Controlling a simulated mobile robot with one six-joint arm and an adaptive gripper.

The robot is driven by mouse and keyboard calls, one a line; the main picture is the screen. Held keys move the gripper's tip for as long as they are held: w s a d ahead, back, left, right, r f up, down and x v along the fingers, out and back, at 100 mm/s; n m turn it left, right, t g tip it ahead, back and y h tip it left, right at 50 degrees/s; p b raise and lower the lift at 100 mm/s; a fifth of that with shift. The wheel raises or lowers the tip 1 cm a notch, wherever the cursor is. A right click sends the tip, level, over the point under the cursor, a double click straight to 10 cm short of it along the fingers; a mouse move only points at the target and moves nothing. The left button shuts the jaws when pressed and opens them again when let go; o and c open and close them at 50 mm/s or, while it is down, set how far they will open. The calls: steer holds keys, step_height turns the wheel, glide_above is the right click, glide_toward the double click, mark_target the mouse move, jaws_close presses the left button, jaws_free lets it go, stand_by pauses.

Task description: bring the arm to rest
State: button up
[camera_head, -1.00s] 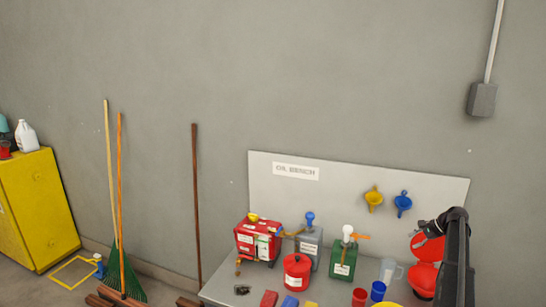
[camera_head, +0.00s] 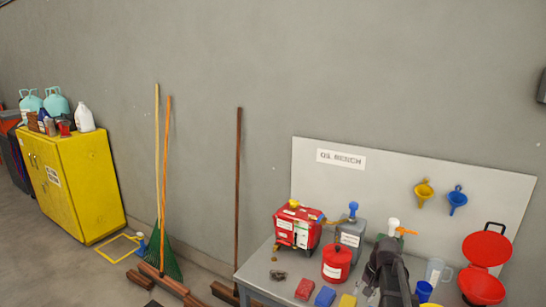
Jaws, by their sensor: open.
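My dark arm rises from the bottom edge in the head view, in front of the right half of the oil bench (camera_head: 262,272). My arm hides most of the green can with the white pump top (camera_head: 393,226) and orange spout.
A yellow cabinet (camera_head: 85,185) and long-handled tools (camera_head: 168,180) stand left.

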steer(key=s+a+f+n+h+b, duration=0.1)
steer(key=s+a+f+n+b, duration=0.1)
steer(key=s+a, duration=0.4)
steer(key=s+a+f+n+h+b, duration=0.1)
steer(key=s+a+f+n, duration=0.2)
steer(key=s+a, duration=0.3)
steer(key=shift+s+n+g+h+b, duration=0.3)
steer(key=shift+s+n+h+b, duration=0.1)
steer(key=shift+s+n, duration=0.1)
steer(key=shift+d, duration=0.1)
